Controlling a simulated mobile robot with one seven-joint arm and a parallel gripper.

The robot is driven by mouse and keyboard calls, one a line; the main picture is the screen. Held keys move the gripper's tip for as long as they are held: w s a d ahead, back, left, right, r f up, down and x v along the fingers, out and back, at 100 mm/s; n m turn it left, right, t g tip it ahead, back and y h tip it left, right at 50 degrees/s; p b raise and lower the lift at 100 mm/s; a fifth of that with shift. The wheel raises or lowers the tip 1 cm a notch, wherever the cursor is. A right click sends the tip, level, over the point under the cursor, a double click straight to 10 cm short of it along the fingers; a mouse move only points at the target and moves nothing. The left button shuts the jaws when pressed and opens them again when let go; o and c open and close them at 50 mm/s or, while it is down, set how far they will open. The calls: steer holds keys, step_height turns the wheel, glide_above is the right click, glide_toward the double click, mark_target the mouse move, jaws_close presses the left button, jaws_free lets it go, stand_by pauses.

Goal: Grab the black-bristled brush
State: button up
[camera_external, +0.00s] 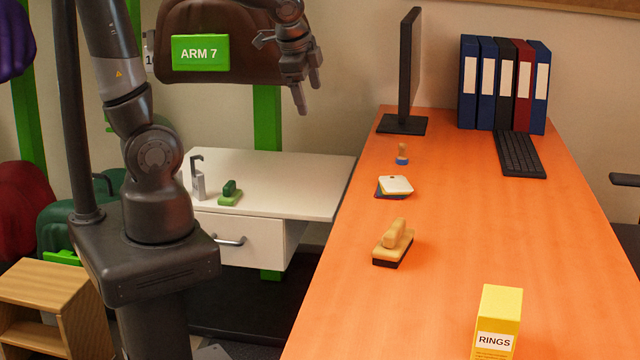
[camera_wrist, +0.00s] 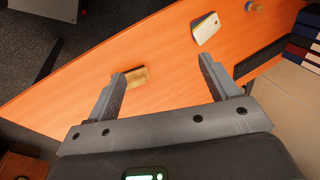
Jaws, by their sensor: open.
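The black-bristled brush (camera_external: 394,243) has a light wooden body and handle with dark bristles underneath. It sits on the orange table toward the near middle in the external view. In the wrist view the brush (camera_wrist: 136,77) shows beyond the left finger, which partly covers it. My gripper (camera_external: 308,97) is raised high, left of the orange table and above the white cabinet, well apart from the brush. In the wrist view my gripper (camera_wrist: 162,82) has its two fingers spread wide with nothing held between them.
The orange table (camera_external: 440,290) also bears a yellow RINGS box (camera_external: 497,322), a white-topped pad (camera_external: 394,186), a small blue-based stamp (camera_external: 402,154), a monitor (camera_external: 408,80), a keyboard (camera_external: 520,154) and binders (camera_external: 504,85). A green-bristled brush (camera_external: 230,193) lies on the white cabinet (camera_external: 300,180).

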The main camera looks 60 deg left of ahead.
steer(key=w+d+f+m, duration=0.6)
steer(key=d+f+m, duration=0.3)
steer(key=d+m, duration=0.2)
steer(key=m+y, duration=0.1)
steer(key=m, duration=0.7)
glide_toward(395, 226)
steer(key=shift+w+a+f, duration=0.1)
steer(key=shift+w+f, duration=0.3)
steer(key=shift+w, duration=0.4)
steer(key=shift+g, duration=0.3)
steer(key=x, duration=0.5)
steer(key=shift+f, duration=0.15)
steer(key=shift+s+x, duration=0.15)
steer(key=shift+x, duration=1.2)
steer(key=shift+s+x, duration=0.15)
steer(key=shift+x, duration=1.25)
steer(key=shift+f, duration=0.35)
steer(key=shift+c, duration=0.2)
steer(key=c, duration=1.1)
steer(key=shift+r, duration=0.1)
